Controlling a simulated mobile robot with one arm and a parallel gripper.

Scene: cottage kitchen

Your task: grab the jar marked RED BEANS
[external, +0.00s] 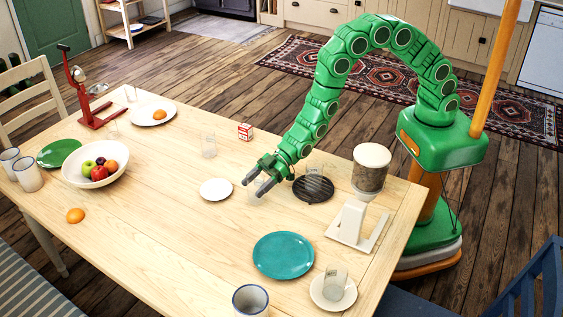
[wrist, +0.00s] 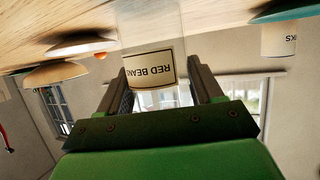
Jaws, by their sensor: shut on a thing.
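The jar marked RED BEANS (wrist: 153,88) is clear glass with a cream, dark-edged label. In the wrist view it stands between my two fingers, its label upside down in the picture. My gripper (external: 256,187) is shut on the jar, with a finger on each side, as the wrist view also shows (wrist: 157,90). In the external view my gripper is low over the table, right of a small white plate (external: 216,189), and only a faint clear part of the jar shows. I cannot tell whether the jar touches the table.
A labelled glass jar (external: 317,184) is on a round black rack (external: 302,194) just right of my gripper. A dispenser with a brown-filled hopper (external: 371,170) stands further right. A teal plate (external: 283,260) and another labelled jar (external: 335,281) on a saucer are nearer the camera.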

